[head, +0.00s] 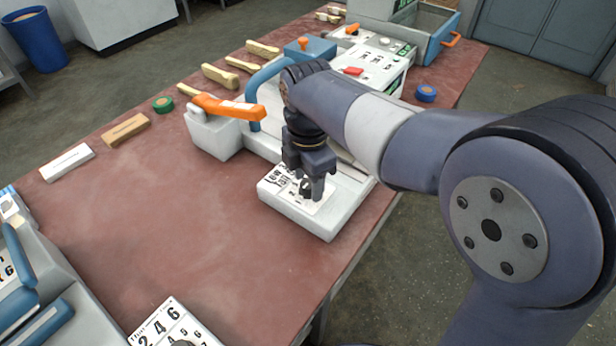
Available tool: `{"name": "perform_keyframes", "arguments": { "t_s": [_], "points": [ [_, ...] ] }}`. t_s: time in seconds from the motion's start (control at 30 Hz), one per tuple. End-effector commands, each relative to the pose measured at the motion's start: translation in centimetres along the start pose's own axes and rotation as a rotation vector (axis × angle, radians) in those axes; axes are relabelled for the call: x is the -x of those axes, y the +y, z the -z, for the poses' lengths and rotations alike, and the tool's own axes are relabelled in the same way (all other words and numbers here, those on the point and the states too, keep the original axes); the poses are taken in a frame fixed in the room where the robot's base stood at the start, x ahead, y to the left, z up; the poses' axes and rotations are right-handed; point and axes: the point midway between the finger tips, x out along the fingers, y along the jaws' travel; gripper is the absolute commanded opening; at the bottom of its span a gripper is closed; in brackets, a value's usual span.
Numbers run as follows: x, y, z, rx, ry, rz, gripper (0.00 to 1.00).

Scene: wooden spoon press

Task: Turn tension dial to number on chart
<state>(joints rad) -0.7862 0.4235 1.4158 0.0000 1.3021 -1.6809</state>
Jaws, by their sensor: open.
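My gripper (311,191) points down, open, over the front block of a white press (218,139). The block has a white plate with black markings (279,177), partly covered by my fingers. A dark shape between or behind the fingertips may be the tension dial, but I cannot make out its setting or whether my fingers touch it.
An orange lever (228,107) and a blue curved handle (262,88) rise from the press close to my gripper. Several wooden pieces, a green roll (163,104) and a white bar (67,162) lie along the far-left edge.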

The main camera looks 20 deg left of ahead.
Motion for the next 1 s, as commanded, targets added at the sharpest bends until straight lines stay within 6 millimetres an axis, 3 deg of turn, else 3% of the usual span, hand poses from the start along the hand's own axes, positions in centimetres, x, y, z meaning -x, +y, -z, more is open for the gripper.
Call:
{"name": "perform_keyframes", "arguments": {
  "t_s": [0.57,1.0],
  "points": [
    [0.02,-0.01,0.0,0.0,0.0,0.001,0.06],
    [0.22,-0.01,0.01,-0.106,0.0,0.002,0.06]
  ]
}}
